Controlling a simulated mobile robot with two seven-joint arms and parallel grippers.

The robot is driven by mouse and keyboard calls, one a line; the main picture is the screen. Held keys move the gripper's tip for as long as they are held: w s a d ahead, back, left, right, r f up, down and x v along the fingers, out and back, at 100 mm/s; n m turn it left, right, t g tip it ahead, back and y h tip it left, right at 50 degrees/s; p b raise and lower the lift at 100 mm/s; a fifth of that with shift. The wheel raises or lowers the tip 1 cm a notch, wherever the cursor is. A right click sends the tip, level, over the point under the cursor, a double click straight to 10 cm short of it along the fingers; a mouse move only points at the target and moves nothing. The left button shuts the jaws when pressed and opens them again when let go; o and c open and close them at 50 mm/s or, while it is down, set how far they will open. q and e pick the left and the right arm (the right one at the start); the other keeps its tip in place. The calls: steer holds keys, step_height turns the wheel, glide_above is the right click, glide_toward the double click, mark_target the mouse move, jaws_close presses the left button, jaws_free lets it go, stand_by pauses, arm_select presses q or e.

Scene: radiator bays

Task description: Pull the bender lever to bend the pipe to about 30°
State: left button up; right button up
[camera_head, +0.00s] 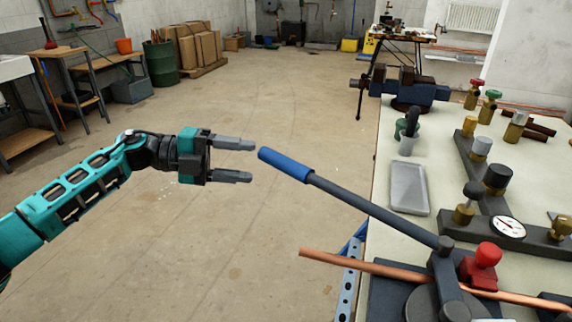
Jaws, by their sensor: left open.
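The bender lever (370,207) is a dark rod with a blue grip (286,165) at its end. It sticks out past the table's left edge and rises toward the left. My left gripper (252,161) is open, its fingertips just left of the blue grip's end, and looks apart from it. The copper pipe (355,264) runs through the bender (445,275) beside a red knob (487,255), its free end past the table edge. The pipe looks straight. My right gripper is out of view.
The worktable (385,160) holds a grey tray (409,187), a blue vise (410,88), a pressure gauge (508,227) and several valves. A green barrel (161,63) and cardboard boxes (200,48) stand at the back left. The floor between is clear.

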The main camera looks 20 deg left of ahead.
mark_target(276, 164)
arm_select(q)
steer(key=x, duration=0.9)
steer(key=shift+w, duration=0.1)
steer(key=shift+c, duration=0.4)
jaws_close()
